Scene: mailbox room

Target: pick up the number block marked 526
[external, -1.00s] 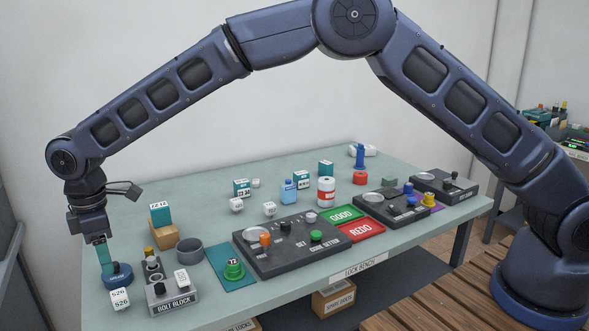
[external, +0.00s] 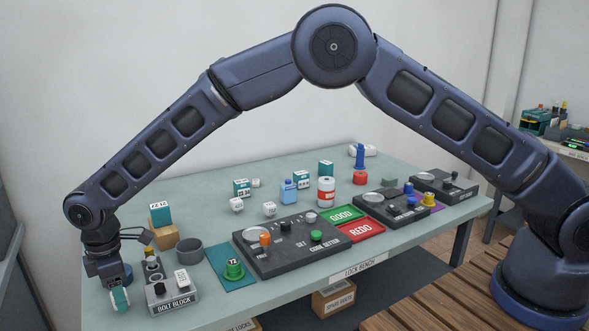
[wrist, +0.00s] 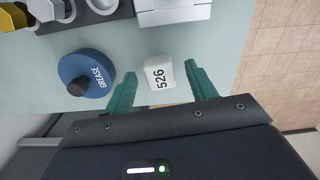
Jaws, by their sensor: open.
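The white number block marked 526 (wrist: 159,73) lies between the two teal fingers of my gripper (wrist: 160,88) in the wrist view, near the table's edge. My gripper is open, with a gap showing between the block and each finger. In the external view my gripper (external: 120,298) is low at the front left corner of the table, and its fingers mostly hide the block there.
A blue grease tin (wrist: 88,75) with a dark knob stands close to the left finger. The bolt block (external: 172,297) and a grey cup (external: 189,250) are to the right. The table edge is close by, with floor beyond it.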

